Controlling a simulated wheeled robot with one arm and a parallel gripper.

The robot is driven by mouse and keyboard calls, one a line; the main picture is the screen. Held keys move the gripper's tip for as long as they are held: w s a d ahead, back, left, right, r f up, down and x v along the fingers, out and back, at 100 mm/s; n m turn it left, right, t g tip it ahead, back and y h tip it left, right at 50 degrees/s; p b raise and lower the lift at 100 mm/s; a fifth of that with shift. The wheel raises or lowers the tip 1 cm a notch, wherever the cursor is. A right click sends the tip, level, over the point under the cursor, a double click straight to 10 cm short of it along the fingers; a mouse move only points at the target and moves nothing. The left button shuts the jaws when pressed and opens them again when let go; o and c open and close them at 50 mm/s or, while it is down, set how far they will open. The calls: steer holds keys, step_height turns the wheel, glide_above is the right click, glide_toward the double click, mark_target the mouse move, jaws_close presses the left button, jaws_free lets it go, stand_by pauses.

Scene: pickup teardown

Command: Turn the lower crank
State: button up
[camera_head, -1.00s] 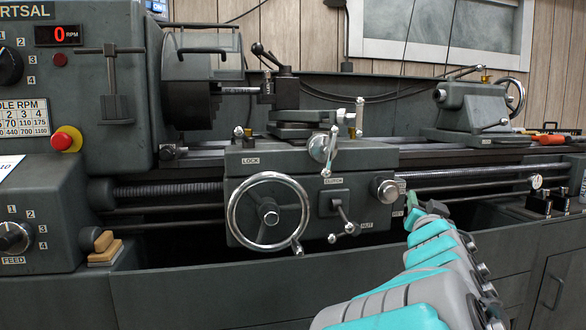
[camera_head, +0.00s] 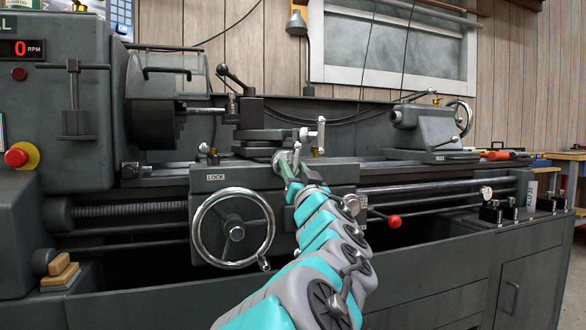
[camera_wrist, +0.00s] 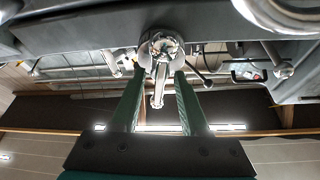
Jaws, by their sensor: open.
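The lower crank (camera_head: 296,157) is a chrome crank on the upper front of the lathe carriage, below a second, upright crank handle (camera_head: 320,131). My gripper (camera_head: 286,172) is at the lower crank, its green fingers partly hidden by my arm. In the wrist view the lower crank's round hub (camera_wrist: 161,46) and its short handle (camera_wrist: 158,92) lie between the two fingers of my gripper (camera_wrist: 159,74). The fingers are open, one on each side of the handle, with gaps visible. Whether a fingertip touches the hub is unclear.
A large chrome handwheel (camera_head: 234,229) is left of my arm on the carriage apron. A lever with a red knob (camera_head: 394,221) sticks out to the right. The tailstock (camera_head: 424,126) stands at the right of the bed.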

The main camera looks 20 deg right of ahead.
steer(key=shift+w+r, duration=0.15)
steer(key=shift+w, duration=0.4)
steer(key=shift+c, duration=0.2)
jaws_close()
